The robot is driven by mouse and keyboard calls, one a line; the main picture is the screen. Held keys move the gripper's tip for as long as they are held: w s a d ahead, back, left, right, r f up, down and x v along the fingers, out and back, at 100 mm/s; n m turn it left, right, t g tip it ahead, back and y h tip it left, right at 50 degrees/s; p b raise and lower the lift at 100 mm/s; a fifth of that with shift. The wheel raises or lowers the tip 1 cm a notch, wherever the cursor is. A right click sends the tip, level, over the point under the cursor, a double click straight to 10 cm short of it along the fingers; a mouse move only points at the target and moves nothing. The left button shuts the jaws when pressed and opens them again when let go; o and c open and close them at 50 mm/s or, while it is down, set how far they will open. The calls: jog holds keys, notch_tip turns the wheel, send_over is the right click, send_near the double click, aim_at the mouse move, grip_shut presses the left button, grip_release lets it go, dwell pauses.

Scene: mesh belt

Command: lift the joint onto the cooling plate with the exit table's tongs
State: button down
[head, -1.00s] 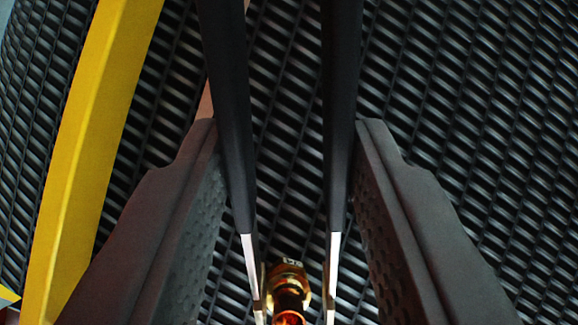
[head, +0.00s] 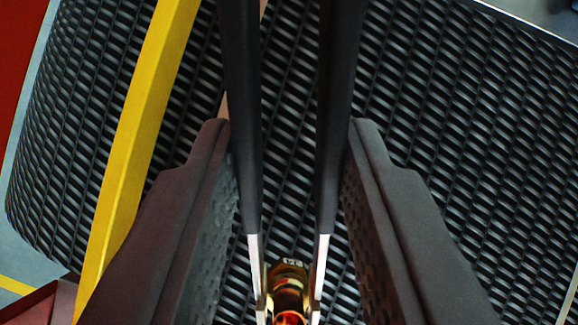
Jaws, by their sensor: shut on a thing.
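My gripper (head: 286,180) is shut on the tongs (head: 242,130), one jaw pressed against each black arm. The tongs run down the middle of the head view and end in pale metal tips. The joint (head: 288,282), a shiny brass-coloured piece with a glowing orange end, sits between the tips at the bottom edge. The tips appear to touch it on both sides. Its lower part is cut off by the frame. No cooling plate can be made out in this view.
The dark mesh belt (head: 450,130) fills most of the view below the tongs. A yellow rail (head: 137,130) crosses it on the left. Grey floor with a yellow line (head: 16,286) and a red surface (head: 18,60) show beyond the belt's left edge.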

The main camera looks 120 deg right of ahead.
jog(key=shift+r, duration=2.85)
jog(key=shift+n, duration=0.3)
jog(key=s, duration=0.6)
jog(key=shift+a+r, duration=0.2)
jog(key=shift+r, duration=0.05)
